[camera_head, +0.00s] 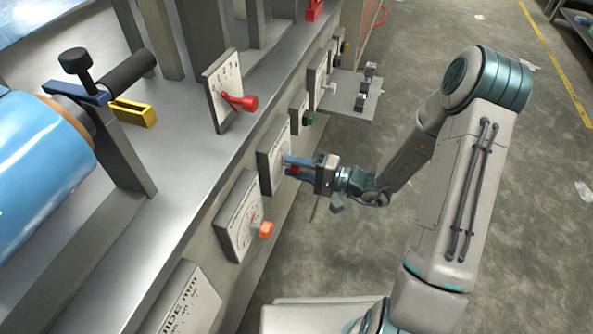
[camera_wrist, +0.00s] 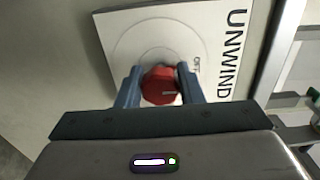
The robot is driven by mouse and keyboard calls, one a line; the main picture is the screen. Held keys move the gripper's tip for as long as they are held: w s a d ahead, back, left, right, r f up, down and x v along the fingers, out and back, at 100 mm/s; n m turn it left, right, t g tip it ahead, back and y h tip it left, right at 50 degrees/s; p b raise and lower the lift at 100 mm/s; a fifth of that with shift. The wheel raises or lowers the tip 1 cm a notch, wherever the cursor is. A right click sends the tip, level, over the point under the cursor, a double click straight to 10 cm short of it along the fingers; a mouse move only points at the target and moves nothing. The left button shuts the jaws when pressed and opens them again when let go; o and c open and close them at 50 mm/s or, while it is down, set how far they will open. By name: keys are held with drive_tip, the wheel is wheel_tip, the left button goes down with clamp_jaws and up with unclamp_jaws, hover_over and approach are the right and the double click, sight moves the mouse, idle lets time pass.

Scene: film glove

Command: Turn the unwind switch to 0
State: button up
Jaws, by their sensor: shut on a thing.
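The unwind switch is a red knob (camera_wrist: 160,86) on a white plate (camera_wrist: 120,32) marked "UNWIND". In the wrist view the two blue fingers of my gripper (camera_wrist: 159,87) stand on either side of the knob and are shut on it. A pale line on the knob points to the right in that view. "OFF" is printed on the plate beside the right finger; I cannot make out a 0. In the head view my gripper (camera_head: 291,166) reaches the plate (camera_head: 271,155) on the machine's side, and the fingers hide most of the knob.
An orange-knob panel (camera_head: 240,217) sits nearer on the same side. A green knob (camera_head: 308,118) and a projecting grey shelf (camera_head: 350,96) lie beyond. A red-handled panel (camera_head: 225,90) stands on the bench top.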

drive_tip(key=shift+s+f, duration=0.1)
idle(0.5)
drive_tip(key=o, duration=1)
drive_tip(key=shift+c, duration=0.2)
drive_tip(key=p+v, duration=0.3)
drive_tip(key=v, duration=1.1)
drive_tip(key=shift+a, duration=0.1)
